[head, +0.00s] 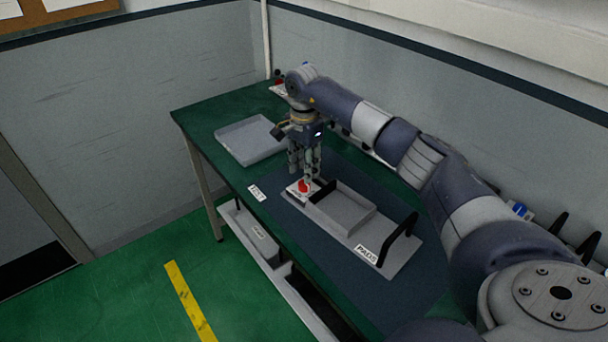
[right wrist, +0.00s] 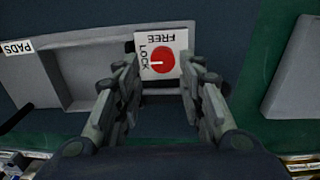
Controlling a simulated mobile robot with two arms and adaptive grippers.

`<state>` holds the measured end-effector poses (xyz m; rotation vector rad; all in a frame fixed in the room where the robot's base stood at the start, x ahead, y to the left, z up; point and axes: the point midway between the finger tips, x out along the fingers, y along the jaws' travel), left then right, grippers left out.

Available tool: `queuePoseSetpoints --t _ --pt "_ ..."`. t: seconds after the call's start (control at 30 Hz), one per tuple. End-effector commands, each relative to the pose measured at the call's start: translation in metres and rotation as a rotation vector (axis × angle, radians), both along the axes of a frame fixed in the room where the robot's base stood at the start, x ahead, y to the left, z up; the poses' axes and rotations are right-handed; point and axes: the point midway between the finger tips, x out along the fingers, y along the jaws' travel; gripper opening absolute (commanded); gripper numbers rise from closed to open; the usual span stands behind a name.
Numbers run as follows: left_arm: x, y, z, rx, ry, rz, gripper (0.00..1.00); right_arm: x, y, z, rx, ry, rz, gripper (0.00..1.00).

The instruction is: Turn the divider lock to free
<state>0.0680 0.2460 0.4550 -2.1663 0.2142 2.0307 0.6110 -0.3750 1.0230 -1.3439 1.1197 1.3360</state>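The divider lock is a red round knob (head: 304,187) on a white square plate. It shows larger in the right wrist view (right wrist: 161,63), where the plate reads FREE along one edge and LOCK along another. The knob's white mark points to the LOCK side. My right gripper (right wrist: 161,76) is open, pointing down, with one finger on either side of the knob. I cannot tell whether the fingertips touch it. In the head view the right gripper (head: 305,176) partly covers the knob. My left gripper is not in view.
The knob's plate is at one end of a grey tray fixture (head: 346,222) with a black handle (head: 399,239) and a PADS label (head: 367,254). An empty grey tray (head: 246,143) lies further back on the green bench. A shelf (head: 252,238) is below the bench.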

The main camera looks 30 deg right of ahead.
Motion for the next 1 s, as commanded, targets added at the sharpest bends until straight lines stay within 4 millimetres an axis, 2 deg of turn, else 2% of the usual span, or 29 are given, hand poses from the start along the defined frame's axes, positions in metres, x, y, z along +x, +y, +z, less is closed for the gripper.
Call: queuePoseSetpoints --t 0.07,0.13,0.3,0.47,0.67,0.8,1.0 --pt "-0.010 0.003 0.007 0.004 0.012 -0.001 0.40 -0.001 0.001 -0.013 0.001 0.004 -0.001 0.36" --pt "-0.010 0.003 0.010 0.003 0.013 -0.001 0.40 -0.001 0.000 -0.024 0.000 0.003 -0.002 0.36" --pt "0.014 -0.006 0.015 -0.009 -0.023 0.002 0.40 0.000 0.000 -0.042 0.001 0.001 -0.001 0.36" --pt "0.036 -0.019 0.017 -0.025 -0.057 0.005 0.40 0.000 0.000 -0.048 0.001 -0.001 -0.001 0.36" --pt "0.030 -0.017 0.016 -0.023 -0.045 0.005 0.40 0.000 0.000 -0.048 0.000 -0.001 -0.001 0.36" --pt "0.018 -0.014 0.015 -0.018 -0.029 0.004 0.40 0.000 0.000 -0.048 0.000 -0.001 -0.001 0.04" --pt "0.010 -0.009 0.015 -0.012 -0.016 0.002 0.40 0.001 0.000 -0.048 0.000 -0.001 -0.003 0.03"
